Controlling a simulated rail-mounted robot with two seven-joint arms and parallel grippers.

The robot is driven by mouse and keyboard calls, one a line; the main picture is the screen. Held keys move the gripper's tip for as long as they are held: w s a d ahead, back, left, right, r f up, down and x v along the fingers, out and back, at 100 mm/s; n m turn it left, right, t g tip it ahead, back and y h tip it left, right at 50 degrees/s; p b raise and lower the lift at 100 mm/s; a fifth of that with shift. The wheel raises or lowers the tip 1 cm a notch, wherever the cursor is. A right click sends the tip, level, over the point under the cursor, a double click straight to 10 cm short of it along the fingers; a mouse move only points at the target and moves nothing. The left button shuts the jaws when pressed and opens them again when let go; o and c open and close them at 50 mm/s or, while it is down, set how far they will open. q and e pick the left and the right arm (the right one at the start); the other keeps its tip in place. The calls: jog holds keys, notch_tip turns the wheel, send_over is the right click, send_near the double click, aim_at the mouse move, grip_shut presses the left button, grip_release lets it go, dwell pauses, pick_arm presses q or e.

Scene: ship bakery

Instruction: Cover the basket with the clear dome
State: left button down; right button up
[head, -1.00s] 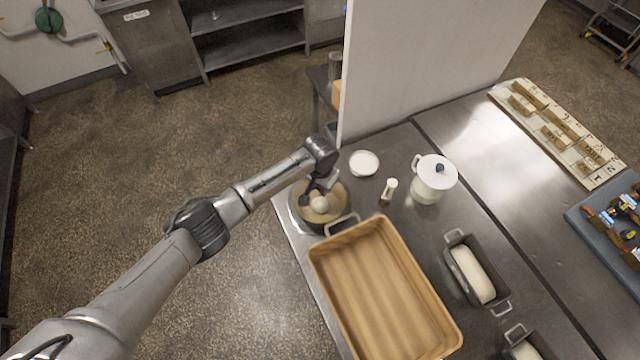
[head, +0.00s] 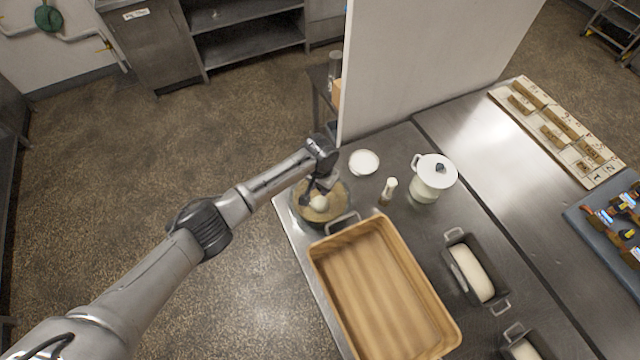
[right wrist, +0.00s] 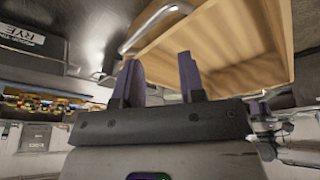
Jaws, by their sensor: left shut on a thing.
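The clear dome (head: 338,190) shows as a faint see-through round shell with a darker edge at the basket. A pale round knob or ball (head: 319,203) shows at its middle. My left gripper (head: 316,190) is over the basket, shut on the clear dome. I cannot tell whether the dome's rim touches the basket. My right gripper (right wrist: 160,75) shows two dark purple fingers apart with nothing between them.
The wooden tray (head: 375,290) with metal handles lies close in front of the basket. A white bowl (head: 364,162), a small shaker (head: 388,190), a lidded white pot (head: 433,178) and a loaf tin (head: 455,258) stand to the right. A white partition (head: 430,60) rises behind.

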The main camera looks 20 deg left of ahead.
pick_arm(q)
jog(key=shift+c, duration=1.3)
grip_release()
jog(key=shift+r+p, duration=0.8)
jog(key=shift+p, duration=0.1)
jog(key=shift+r+p, duration=2.7)
jog(key=shift+p, duration=0.35)
